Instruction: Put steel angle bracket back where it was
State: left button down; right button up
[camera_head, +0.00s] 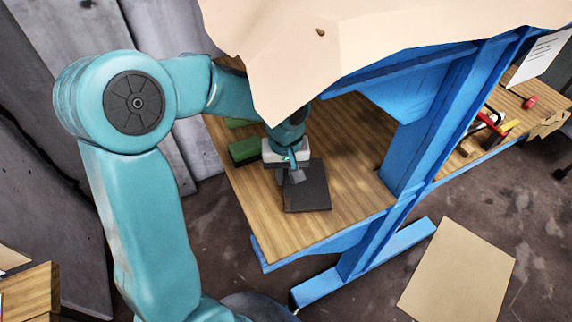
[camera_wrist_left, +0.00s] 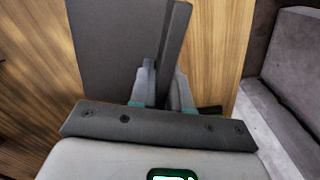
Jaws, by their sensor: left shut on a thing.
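The steel angle bracket (camera_wrist_left: 175,40) is a dark grey, narrow piece in the left wrist view, standing up between my left fingers. My right gripper is not in view.
The wooden tabletop (camera_head: 350,150) is clear right of the plate. A green box (camera_head: 243,151) stands left of the gripper. A blue frame (camera_head: 420,145) rises at the table's right. A beige sheet (camera_head: 360,35) overhangs the back. Tools (camera_head: 490,118) lie on a farther bench.

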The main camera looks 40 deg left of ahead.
pick_arm(q)
jog(key=shift+w+f, duration=0.2)
jog(key=shift+f, duration=0.1)
jog(key=shift+s, duration=0.1)
jog(key=c, duration=1.5)
grip_release()
jog(key=shift+f, duration=0.25)
jog(key=o, duration=0.4)
jog(key=shift+s, duration=0.1)
jog(key=shift+d+r, duration=0.1)
